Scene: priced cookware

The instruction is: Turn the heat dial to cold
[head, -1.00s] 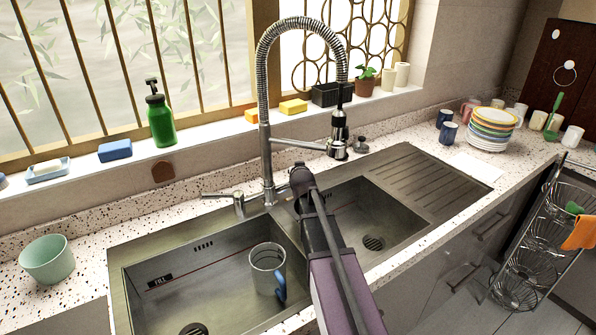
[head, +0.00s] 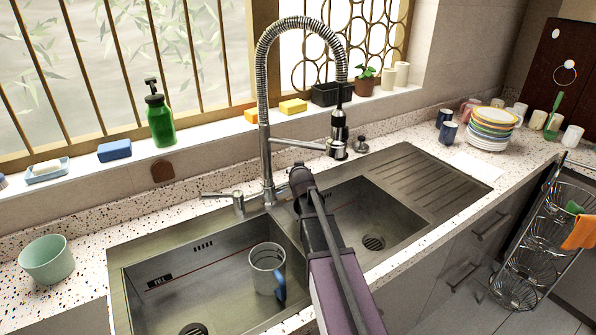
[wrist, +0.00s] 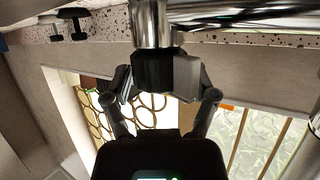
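No dial with heat markings can be made out. The chrome faucet (head: 266,160) stands behind the sinks, with a side handle (head: 238,201) at the left of its base. My gripper (head: 300,180) is just in front and right of the faucet's lower column, and my arm hides part of that area. The wrist view is upside down. There, the chrome faucet body (wrist: 156,24) is directly beyond the fingertips of my gripper (wrist: 168,75). The dark finger pads are close together and cover part of the chrome; whether they touch or grip it is unclear.
A mug (head: 266,270) stands in the left sink (head: 180,262). The right sink (head: 388,205) looks empty. A green cup (head: 47,260) is on the left counter, a plate stack (head: 492,128) at the right. A soap bottle (head: 160,118) stands on the sill.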

